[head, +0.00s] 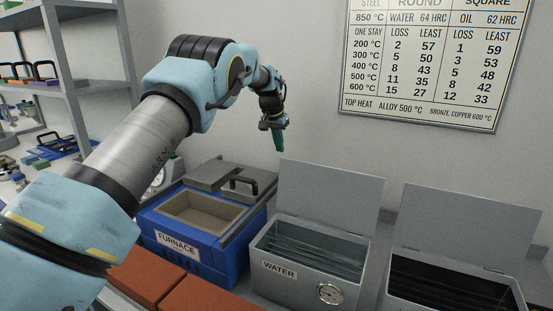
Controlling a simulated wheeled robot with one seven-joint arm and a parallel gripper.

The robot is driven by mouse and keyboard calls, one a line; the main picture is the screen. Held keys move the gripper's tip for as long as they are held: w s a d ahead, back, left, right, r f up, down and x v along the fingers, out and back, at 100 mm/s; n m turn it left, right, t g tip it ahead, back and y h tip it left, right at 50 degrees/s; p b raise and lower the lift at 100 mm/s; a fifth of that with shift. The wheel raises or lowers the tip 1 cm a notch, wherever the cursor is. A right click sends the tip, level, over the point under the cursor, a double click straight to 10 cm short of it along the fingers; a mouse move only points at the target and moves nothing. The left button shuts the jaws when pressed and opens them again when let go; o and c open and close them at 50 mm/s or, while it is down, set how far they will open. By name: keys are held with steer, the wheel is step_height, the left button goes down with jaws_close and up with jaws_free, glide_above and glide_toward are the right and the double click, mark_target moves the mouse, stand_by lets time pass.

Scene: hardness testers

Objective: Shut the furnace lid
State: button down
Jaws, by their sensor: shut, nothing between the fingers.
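The blue furnace (178,256) stands left of the water tank, with a "FURNACE" label on its front. Its tan-lined chamber (205,208) is uncovered. The grey furnace lid (216,173) lies back behind the opening, with a black handle (244,184) at its right front; the lid sits on rails at the furnace's top. My gripper (281,145) hangs in the air above and to the right of the furnace, near the wall, pointing down. Its teal fingers are shut and hold nothing. It is apart from the lid and handle.
A grey water tank (292,273) with its lid (328,196) raised stands right of the furnace. A second open tank (440,300) is further right. Reddish-brown blocks (200,295) lie in front. A shelf unit (60,87) stands left. A chart (434,60) hangs on the wall.

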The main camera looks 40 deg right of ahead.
step_height(320, 180, down, 9)
steer(key=p, duration=0.4)
steer(key=shift+s+a+r, duration=0.2)
steer(key=shift+s+a, duration=0.05)
steer(key=shift+a, duration=0.2)
stand_by(0.5)
